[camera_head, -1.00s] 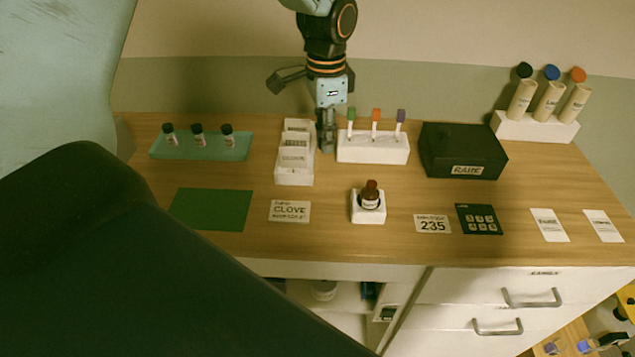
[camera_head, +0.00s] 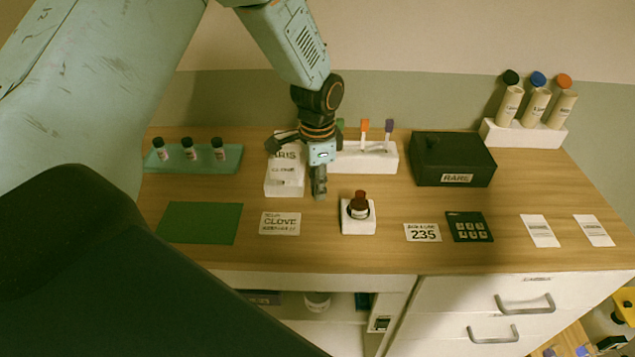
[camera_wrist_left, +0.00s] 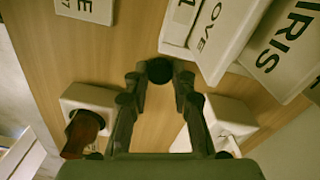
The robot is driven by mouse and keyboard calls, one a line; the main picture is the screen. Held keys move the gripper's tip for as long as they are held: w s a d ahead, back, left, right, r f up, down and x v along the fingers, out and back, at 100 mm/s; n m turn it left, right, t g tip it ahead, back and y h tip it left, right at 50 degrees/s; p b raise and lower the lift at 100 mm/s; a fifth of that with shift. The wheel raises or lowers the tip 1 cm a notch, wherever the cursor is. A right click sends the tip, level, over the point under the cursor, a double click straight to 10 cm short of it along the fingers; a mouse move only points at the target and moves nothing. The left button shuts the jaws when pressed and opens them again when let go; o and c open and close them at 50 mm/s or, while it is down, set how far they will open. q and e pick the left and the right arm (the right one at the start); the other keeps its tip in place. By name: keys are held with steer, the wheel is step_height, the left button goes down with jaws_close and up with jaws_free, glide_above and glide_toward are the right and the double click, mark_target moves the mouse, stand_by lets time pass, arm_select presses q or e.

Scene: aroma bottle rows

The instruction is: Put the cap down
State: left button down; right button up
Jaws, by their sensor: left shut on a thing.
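My left gripper (camera_head: 319,192) is above the wooden table, left of the brown bottle (camera_head: 358,203) in its white holder (camera_head: 358,227). In the left wrist view its fingertips (camera_wrist_left: 160,72) are shut on a round black cap (camera_wrist_left: 159,71). The cap cannot be made out in the head view. The brown bottle also shows in the left wrist view (camera_wrist_left: 83,132), left of the fingers, upright in its holder. Its top is reddish brown with no black cap on it. My right gripper is not in view.
A white card box (camera_head: 284,188) stands just left of the gripper, with a test-strip rack (camera_head: 365,160) behind. A green mat (camera_head: 200,223) and CLOVE card (camera_head: 280,223) lie in front left. A black box (camera_head: 455,160) stands right. Bare wood lies around the bottle holder.

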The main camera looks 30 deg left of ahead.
arm_select(q)
steer(key=shift+f, duration=0.15)
steer(key=c, duration=1.5)
jaws_free()
steer(key=shift+a, duration=0.1)
steer(key=o, duration=0.4)
steer(key=shift+s, duration=0.25)
steer(key=shift+w, duration=0.15)
steer(key=shift+w+r, duration=0.1)
steer(key=shift+r, duration=0.15)
step_height(320, 180, up, 12)
steer(key=shift+f, duration=0.1)
